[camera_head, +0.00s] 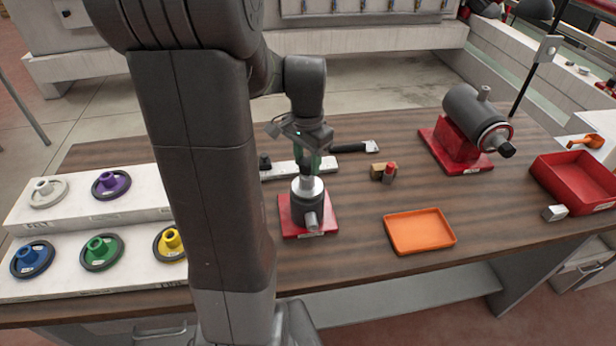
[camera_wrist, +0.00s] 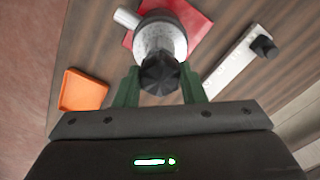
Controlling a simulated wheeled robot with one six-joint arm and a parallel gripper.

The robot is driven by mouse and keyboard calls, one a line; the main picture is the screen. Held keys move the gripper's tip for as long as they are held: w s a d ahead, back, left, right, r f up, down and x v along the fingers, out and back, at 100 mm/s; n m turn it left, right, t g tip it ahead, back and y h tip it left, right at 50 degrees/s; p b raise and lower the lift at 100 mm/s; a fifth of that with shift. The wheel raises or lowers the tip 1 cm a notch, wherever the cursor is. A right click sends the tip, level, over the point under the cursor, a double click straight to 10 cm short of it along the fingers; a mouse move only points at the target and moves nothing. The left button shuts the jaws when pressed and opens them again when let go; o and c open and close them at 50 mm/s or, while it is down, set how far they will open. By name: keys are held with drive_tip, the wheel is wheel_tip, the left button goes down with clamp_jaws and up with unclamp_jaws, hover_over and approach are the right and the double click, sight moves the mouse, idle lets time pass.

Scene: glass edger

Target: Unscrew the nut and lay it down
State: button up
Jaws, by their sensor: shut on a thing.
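The nut (camera_wrist: 160,74) is a dark, lobed knob on top of a grey cylindrical fixture (camera_head: 308,207). The fixture stands on a red base plate (camera_head: 287,222) on the bench. My gripper (camera_head: 308,172) is directly above the fixture and points down. In the wrist view my gripper's green fingers (camera_wrist: 160,92) are on either side of the nut, shut on it. The nut appears seated on the fixture's top. In the head view the fingers partly hide it.
An orange tray (camera_head: 420,232) lies right of the fixture, with bare bench between. A red-based motor (camera_head: 470,120) and a red bin (camera_head: 575,183) stand further right. Coloured wheels sit on white stands (camera_head: 60,235) at left. A black-handled tool (camera_head: 352,148) lies behind.

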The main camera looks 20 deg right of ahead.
sight(307, 161)
drive_tip(key=shift+r, duration=1.85)
drive_tip(key=shift+r, duration=1.95)
